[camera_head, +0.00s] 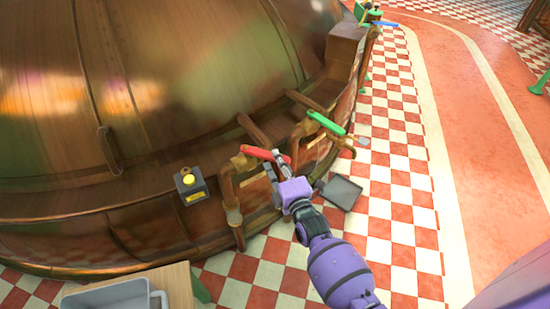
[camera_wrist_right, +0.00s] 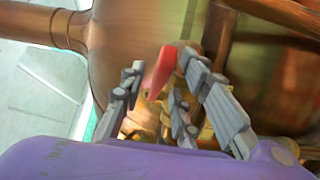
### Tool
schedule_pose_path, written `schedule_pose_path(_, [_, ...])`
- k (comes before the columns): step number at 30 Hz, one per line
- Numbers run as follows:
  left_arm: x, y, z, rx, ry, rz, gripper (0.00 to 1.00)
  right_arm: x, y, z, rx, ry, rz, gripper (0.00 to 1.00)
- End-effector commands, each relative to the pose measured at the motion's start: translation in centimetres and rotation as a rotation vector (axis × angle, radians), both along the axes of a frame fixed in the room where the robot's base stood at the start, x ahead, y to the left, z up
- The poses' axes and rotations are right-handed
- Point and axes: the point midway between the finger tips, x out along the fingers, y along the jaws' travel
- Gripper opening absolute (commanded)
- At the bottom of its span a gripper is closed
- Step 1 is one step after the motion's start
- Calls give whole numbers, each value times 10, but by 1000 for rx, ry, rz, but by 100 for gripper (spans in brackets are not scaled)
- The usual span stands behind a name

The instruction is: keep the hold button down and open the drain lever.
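A yellow button (camera_head: 188,180) sits on a small dark box on the copper kettle's (camera_head: 150,80) wooden rim. Nothing is seen pressing it. A lever with a red handle (camera_head: 258,152) stands to its right on a brass pipe; no label tells whether it is the drain lever. My right gripper (camera_head: 279,164) is at the right end of this handle. In the right wrist view the red handle (camera_wrist_right: 160,75) lies between the spread fingers (camera_wrist_right: 162,78), with a gap at the left finger; contact on the right is unclear. My left gripper is not in view.
A lever with a green handle (camera_head: 326,123) is just beyond the red one. A grey tray (camera_head: 342,192) is right of my right gripper. A grey bin (camera_head: 115,296) stands on a wooden surface at bottom left. The checkered floor to the right is mostly free.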

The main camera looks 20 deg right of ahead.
Motion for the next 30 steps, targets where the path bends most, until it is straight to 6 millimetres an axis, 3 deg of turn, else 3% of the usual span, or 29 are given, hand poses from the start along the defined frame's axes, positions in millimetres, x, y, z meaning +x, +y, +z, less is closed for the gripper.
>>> schedule_pose_path(6, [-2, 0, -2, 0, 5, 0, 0, 22, 0, -1, -1, 1, 0, 30])
schedule_pose_path(15, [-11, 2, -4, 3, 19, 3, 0, 24, 1, -1, 0, 1, 0, 30])
schedule_pose_path(22, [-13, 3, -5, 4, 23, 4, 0, 24, 1, -1, 0, 1, 0, 0])
schedule_pose_path(30, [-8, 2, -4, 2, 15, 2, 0, 24, 1, -1, 1, 1, 0, 0])
